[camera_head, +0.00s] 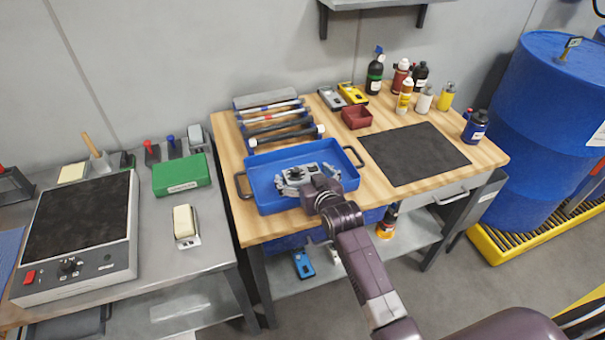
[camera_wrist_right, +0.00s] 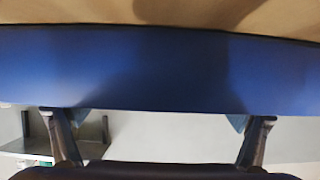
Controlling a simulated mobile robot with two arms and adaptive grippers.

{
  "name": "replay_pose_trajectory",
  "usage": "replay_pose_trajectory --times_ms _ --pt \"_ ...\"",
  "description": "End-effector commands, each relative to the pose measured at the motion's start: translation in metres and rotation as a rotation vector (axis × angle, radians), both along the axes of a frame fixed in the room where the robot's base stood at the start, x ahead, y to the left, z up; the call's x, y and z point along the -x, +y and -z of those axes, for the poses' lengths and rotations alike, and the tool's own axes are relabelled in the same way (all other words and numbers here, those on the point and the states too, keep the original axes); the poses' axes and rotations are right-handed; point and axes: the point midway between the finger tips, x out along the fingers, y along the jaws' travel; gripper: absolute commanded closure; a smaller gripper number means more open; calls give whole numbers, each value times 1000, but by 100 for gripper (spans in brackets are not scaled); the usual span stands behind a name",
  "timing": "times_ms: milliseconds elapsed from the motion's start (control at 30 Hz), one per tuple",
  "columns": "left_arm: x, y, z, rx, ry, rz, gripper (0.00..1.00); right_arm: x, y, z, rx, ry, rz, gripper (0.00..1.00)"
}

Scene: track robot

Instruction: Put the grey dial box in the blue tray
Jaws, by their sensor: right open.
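The blue tray (camera_head: 262,200) with dark handles stands at the front left of the wooden table. A grey box with a dark face (camera_head: 331,97), which looks like the dial box, lies at the back of the table, left of a similar yellow one. My right gripper (camera_head: 307,178) shows over the tray, well in front of the grey box. In the right wrist view its two fingers (camera_wrist_right: 158,120) are spread with nothing between them, and a blue band (camera_wrist_right: 150,65), likely the tray, spans the picture. My left gripper is out of view.
A small red bin (camera_head: 357,117) stands right of the tray's back, and a black mat (camera_head: 414,153) lies to its right. Tools in a rack (camera_head: 270,115) lie behind the tray. Several bottles (camera_head: 405,95) stand at the back right.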

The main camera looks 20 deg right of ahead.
Motion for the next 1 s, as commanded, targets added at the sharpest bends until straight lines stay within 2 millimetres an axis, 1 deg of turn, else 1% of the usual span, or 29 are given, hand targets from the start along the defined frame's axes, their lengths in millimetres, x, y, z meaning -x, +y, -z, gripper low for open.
replay_pose_trajectory --times_ms 167,267,367,600,800,1000 --pt "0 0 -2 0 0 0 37 0 0 -5 0 -2 0 8" --pt "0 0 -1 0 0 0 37 7 0 -6 0 -1 0 8" --pt "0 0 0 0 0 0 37 20 -1 -11 0 -1 0 8" --pt "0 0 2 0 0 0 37 62 -2 -28 1 -1 0 8" --pt "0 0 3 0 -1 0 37 92 -3 -40 1 0 0 8" --pt "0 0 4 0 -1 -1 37 108 -4 -47 1 0 0 8"
